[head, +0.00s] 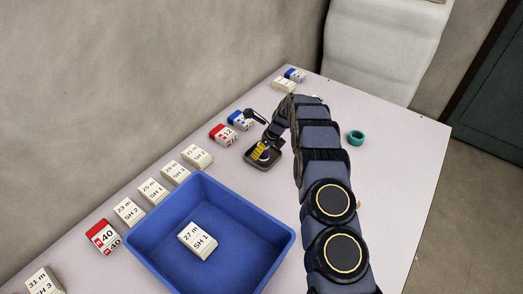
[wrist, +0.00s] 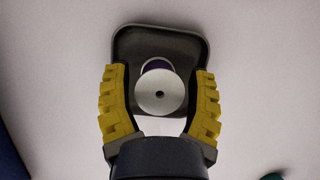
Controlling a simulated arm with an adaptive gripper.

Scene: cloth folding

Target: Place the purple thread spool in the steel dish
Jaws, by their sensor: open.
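The steel dish (head: 249,157) is a small dark grey tray on the table, just behind the blue bin in the head view. It also shows in the wrist view (wrist: 193,41). The purple thread spool (wrist: 159,92) has a white round end with a dark centre hole, and a strip of purple shows behind it. In the wrist view it appears over the dish; whether it rests on the dish floor I cannot tell. My gripper (wrist: 160,98) has yellow ribbed fingers, one on each side of the spool, with gaps between. It is open. In the head view the spool is mostly hidden by the fingers.
A blue bin (head: 137,257) holding a white labelled box (head: 197,240) stands in front. Several labelled boxes line the left table edge, including a red one (head: 223,134) and a blue one (head: 240,120) near the dish. A teal ring (head: 356,138) lies right of my arm.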

